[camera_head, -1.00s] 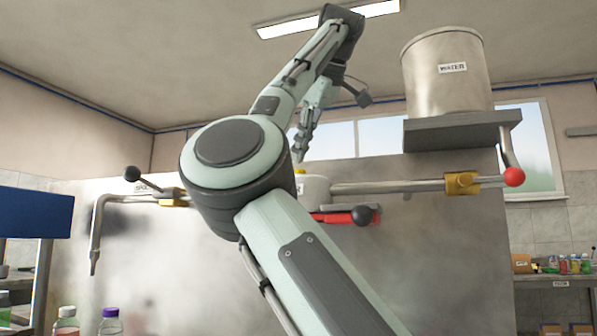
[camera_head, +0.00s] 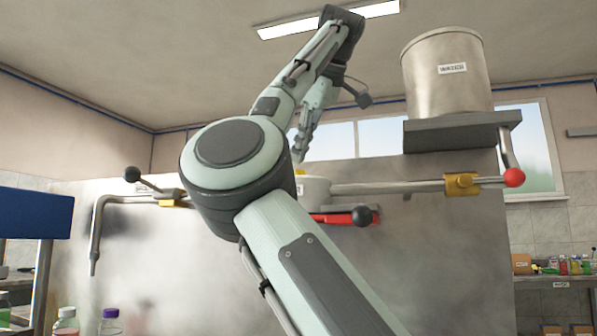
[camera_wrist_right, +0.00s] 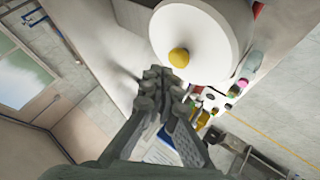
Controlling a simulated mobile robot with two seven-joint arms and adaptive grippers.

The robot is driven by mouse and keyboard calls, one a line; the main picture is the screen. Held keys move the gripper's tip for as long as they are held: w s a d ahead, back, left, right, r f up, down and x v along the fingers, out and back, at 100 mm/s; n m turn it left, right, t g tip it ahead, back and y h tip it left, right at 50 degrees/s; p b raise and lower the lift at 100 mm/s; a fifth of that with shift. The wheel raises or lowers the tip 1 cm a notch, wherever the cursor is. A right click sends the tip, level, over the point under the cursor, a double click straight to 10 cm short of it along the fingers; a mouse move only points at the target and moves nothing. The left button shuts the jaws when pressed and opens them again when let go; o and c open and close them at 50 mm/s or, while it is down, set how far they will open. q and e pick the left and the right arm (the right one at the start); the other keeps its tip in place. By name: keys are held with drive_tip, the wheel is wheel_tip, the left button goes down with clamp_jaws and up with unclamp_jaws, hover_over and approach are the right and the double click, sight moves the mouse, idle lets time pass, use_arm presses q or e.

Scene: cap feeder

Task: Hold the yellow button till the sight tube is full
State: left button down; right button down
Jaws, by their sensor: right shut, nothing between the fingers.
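The yellow button (camera_head: 300,172) shows as a small patch on top of a white round housing (camera_head: 315,188), mostly behind my right arm. In the right wrist view the button (camera_wrist_right: 179,57) is a yellow dome on the white disc-like top (camera_wrist_right: 205,40). My right gripper (camera_head: 298,158) is shut and empty, pointing down just above the button. In the wrist view its fingertips (camera_wrist_right: 164,75) are right beside the button; a small gap seems to show in the head view, but contact is unclear. I cannot make out the sight tube. My left gripper is not in view.
A metal water tank (camera_head: 447,80) stands on a shelf at right, with a pipe, a yellow valve (camera_head: 462,184) and a red ball (camera_head: 514,177). A red lever with a black knob (camera_head: 363,216) juts below the housing. A bent spout (camera_head: 96,225) hangs at left.

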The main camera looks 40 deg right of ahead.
drive_tip(key=shift+f, duration=0.15)
drive_tip(key=shift+f+b, duration=0.3)
drive_tip(key=shift+b, duration=0.1)
drive_tip(key=shift+f+b, duration=0.5)
idle(0.5)
drive_tip(key=shift+r, duration=0.1)
idle(1.1)
drive_tip(key=shift+r+p, duration=0.85)
drive_tip(key=shift+p, duration=0.05)
wheel_tip(320, 180, up, 3)
drive_tip(key=p, duration=0.3)
drive_tip(key=shift+r, duration=0.1)
drive_tip(key=shift+r+b, duration=0.2)
drive_tip(key=shift+b, duration=0.1)
drive_tip(key=shift+r, duration=0.7)
